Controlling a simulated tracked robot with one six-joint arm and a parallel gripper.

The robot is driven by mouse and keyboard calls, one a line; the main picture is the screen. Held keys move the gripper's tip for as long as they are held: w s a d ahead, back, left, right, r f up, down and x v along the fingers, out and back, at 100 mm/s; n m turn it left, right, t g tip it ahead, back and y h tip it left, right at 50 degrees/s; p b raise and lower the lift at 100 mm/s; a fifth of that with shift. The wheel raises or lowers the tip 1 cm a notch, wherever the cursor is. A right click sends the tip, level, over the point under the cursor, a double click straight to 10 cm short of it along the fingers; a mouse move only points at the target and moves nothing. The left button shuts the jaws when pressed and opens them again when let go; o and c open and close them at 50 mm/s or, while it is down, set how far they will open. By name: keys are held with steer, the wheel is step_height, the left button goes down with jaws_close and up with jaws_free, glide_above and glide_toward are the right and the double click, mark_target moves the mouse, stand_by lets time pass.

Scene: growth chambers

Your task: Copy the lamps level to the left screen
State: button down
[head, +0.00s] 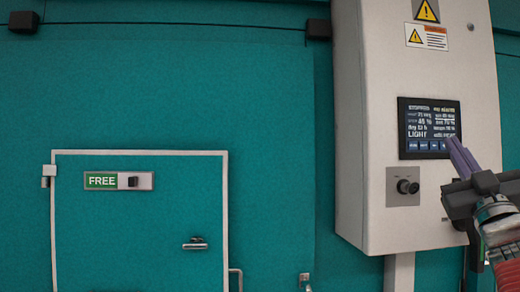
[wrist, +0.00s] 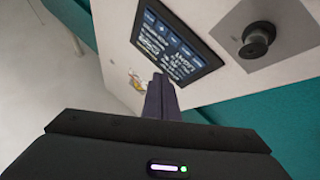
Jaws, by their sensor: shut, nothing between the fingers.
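A dark screen (head: 429,128) is set in a white control box, with white text in two columns and a row of blue buttons along its bottom edge. The word LIGHT shows at lower left of the text; the other small values are hard to read. The screen also shows in the wrist view (wrist: 168,45), rotated. My gripper (head: 455,143) is shut and empty, its purple-grey fingers pointing at the lower right of the screen. In the wrist view my fingertips (wrist: 160,80) overlap the screen's edge; whether they touch it I cannot tell. No lamps are visible.
A black knob (head: 407,186) on a grey plate sits below the screen on the white control box (head: 375,110). Warning labels (head: 426,36) are above. To the left is a teal door with a green FREE sign (head: 101,181) and a handle (head: 195,244).

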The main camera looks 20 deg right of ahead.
steer(key=w, duration=0.2)
steer(key=w+d, duration=0.1)
steer(key=w, duration=0.2)
steer(key=shift+w+d, duration=0.1)
stand_by(2.1)
steer(key=shift+w, duration=0.3)
steer(key=shift+w+d, duration=0.1)
steer(key=shift+w, duration=0.2)
stand_by(0.7)
steer(key=shift+s, duration=0.75)
stand_by(0.3)
steer(key=shift+s+a, duration=0.25)
steer(key=shift+s, duration=0.55)
steer(key=shift+s+a, duration=0.2)
steer(key=shift+s, duration=0.65)
steer(key=shift+s+a, duration=0.25)
steer(key=shift+s, duration=0.55)
